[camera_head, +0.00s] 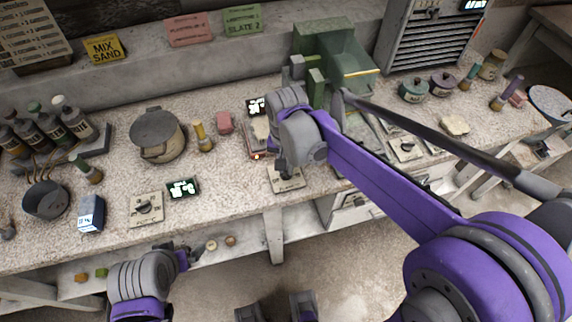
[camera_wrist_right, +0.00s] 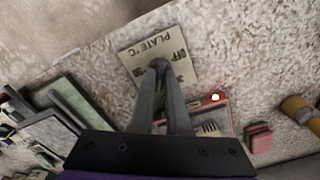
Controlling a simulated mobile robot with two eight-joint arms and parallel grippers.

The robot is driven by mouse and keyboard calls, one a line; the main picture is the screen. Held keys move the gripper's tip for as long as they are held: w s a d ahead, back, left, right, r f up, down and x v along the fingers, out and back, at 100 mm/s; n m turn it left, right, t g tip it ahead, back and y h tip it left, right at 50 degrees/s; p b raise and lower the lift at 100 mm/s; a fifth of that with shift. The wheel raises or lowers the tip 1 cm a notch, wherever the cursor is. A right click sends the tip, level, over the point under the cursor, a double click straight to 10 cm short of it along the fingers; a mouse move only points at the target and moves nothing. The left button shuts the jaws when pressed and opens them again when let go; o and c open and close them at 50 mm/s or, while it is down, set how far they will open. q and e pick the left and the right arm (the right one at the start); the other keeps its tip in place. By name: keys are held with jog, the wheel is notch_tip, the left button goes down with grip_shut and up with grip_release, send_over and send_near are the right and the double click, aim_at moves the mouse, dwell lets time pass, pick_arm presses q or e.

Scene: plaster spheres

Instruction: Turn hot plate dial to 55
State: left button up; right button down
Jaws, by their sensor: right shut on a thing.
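The hot plate's dial panel (camera_wrist_right: 135,62) is a cream square marked "PLATE °C" and "OFF". In the head view the panel (camera_head: 290,184) lies near the bench's front edge, partly hidden by my right wrist. My right gripper (camera_wrist_right: 160,68) is shut on the dial knob, with both fingers together over the panel's middle; it also shows in the head view (camera_head: 285,172). The fingers hide most of the knob and the pointer cannot be read. A reddish box with a lit orange lamp (camera_wrist_right: 214,97) is beside the panel. My left arm is at the lower left; its fingers are unclear.
A second dial panel (camera_head: 146,209) and a dark display (camera_head: 182,189) lie to the left. A lidded pot (camera_head: 158,134) stands behind them. A green machine (camera_head: 335,60) stands behind my right arm. Another dial panel (camera_head: 405,147) is to the right.

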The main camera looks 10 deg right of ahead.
jog(key=shift+m, duration=0.6)
jog(key=c, duration=0.9)
grip_release()
notch_tip(320, 180, up, 11)
jog(key=p, duration=0.1)
jog(key=shift+f, duration=0.1)
jog(key=s+d+f+n+t+p, duration=0.1)
jog(key=s+d+f+n+t, duration=0.1)
jog(key=s, duration=0.5)
jog(key=s+d+f+n+t+p, duration=0.2)
jog(key=s+d+f+n+t, duration=0.1)
jog(key=s, duration=0.4)
notch_tip(320, 180, down, 2)
jog(key=shift+s+d+f+n, duration=0.2)
jog(key=shift+s+d+n, duration=0.15)
jog(key=shift+d+n, duration=0.5)
